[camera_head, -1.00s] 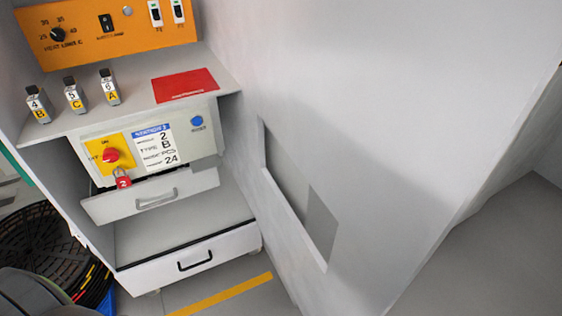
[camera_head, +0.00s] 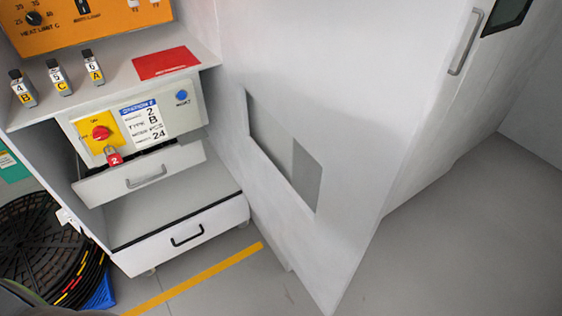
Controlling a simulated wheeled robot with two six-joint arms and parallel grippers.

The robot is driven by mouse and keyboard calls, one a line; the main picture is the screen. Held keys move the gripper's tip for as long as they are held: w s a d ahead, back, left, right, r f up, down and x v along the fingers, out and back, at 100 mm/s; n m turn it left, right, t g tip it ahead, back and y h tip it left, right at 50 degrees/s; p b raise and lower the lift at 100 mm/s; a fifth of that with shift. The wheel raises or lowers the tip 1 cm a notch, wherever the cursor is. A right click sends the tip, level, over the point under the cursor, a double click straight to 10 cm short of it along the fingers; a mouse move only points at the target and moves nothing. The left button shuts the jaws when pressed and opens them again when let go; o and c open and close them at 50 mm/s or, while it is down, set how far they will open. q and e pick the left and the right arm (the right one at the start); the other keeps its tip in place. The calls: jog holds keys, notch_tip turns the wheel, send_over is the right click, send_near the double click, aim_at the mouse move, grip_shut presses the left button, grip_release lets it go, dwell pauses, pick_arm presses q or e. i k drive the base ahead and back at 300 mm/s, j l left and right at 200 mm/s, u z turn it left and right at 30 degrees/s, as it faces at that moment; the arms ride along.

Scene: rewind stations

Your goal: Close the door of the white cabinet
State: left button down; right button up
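The white cabinet (camera_head: 214,59) stands at the left with its front uncovered, showing a shelf, a control panel and drawers. A large white panel (camera_head: 330,90) with a rectangular window rises along its right side, angled out toward me. It looks like the cabinet's door, standing open; its hinges are not visible. A grey bar handle (camera_head: 465,42) is on a white surface at the upper right, near a dark pane. I cannot tell whether that surface belongs to the same door. Neither gripper is in view.
A red padlock (camera_head: 114,156) hangs at the switch. A yellow line (camera_head: 195,280) crosses the floor. Grey floor (camera_head: 460,240) at right is clear.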

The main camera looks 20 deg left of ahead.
aim_at(357, 83)
jog(key=k+u, duration=0.2)
jog(key=u, duration=0.25)
jog(key=k+j+u, duration=0.1)
jog(key=u, duration=0.4)
jog(key=i+l+u, duration=0.1)
jog(key=l+u, duration=0.55)
jog(key=u, duration=0.15)
jog(key=l+u, duration=0.35)
jog(key=l, duration=1.95)
jog(key=k+l, duration=0.2)
